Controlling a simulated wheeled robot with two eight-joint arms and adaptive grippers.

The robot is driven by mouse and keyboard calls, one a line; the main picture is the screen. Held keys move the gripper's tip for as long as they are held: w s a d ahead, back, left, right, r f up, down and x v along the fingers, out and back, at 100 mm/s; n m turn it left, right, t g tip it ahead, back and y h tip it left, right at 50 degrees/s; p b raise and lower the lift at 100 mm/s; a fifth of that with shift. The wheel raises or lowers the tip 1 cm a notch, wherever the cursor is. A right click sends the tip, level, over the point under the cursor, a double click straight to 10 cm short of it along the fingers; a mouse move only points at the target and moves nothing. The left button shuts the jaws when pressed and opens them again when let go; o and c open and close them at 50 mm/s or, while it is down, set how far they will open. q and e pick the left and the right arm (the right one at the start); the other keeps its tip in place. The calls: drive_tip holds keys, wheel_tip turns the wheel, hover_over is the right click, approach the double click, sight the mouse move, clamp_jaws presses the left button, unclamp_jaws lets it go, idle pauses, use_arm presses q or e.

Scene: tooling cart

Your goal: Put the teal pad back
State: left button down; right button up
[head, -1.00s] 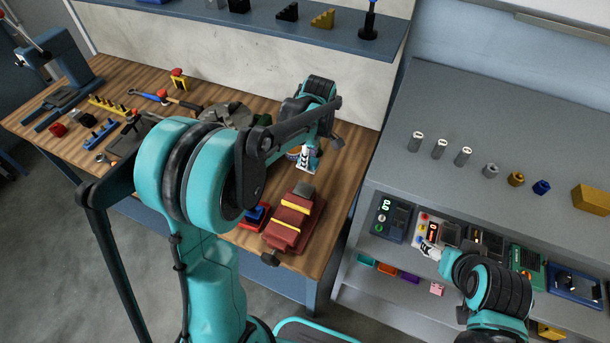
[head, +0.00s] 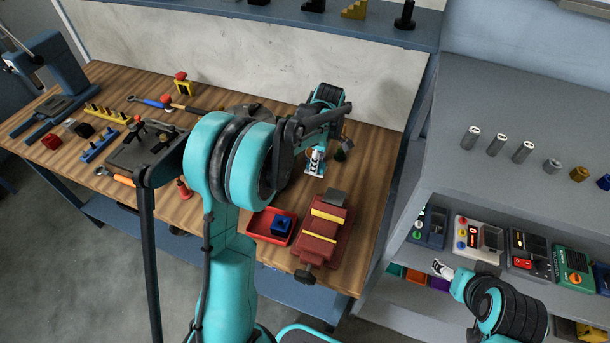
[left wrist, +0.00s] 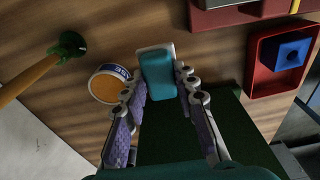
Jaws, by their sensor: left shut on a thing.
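The teal pad (left wrist: 156,72) is between the fingers of my left gripper (left wrist: 161,82) in the left wrist view, with a white edge showing at its far end. My left gripper (head: 315,168) is shut on it, low over the wooden bench behind the red vise in the head view. I cannot tell whether the pad touches the bench. My right gripper (head: 442,268) is in front of the grey shelf unit, apart from the teal pad; its finger opening is too small to judge.
A round tin or roll (left wrist: 108,84) sits close left of the left fingers. A red tray (head: 258,228) with a blue block (head: 282,226) and a red vise (head: 322,236) are nearer on the bench. Devices (head: 478,236) fill the shelf.

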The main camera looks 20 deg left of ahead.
sight(304, 180)
use_arm(q)
drive_tip(key=a+f, duration=0.1)
drive_tip(key=a, duration=0.1)
drive_tip(key=a+f, duration=0.1)
drive_tip(key=shift+s+a+f+b, duration=0.1)
drive_tip(key=shift+s+a+b, duration=0.05)
drive_tip(key=shift+a+b, duration=0.2)
wheel_tip(304, 180, down, 4)
drive_tip(key=shift+f+b, duration=0.1)
drive_tip(key=shift+b, duration=0.6)
drive_tip(key=c, duration=1.6)
unclamp_jaws()
drive_tip(key=shift+f, duration=0.1)
drive_tip(key=o, duration=0.4)
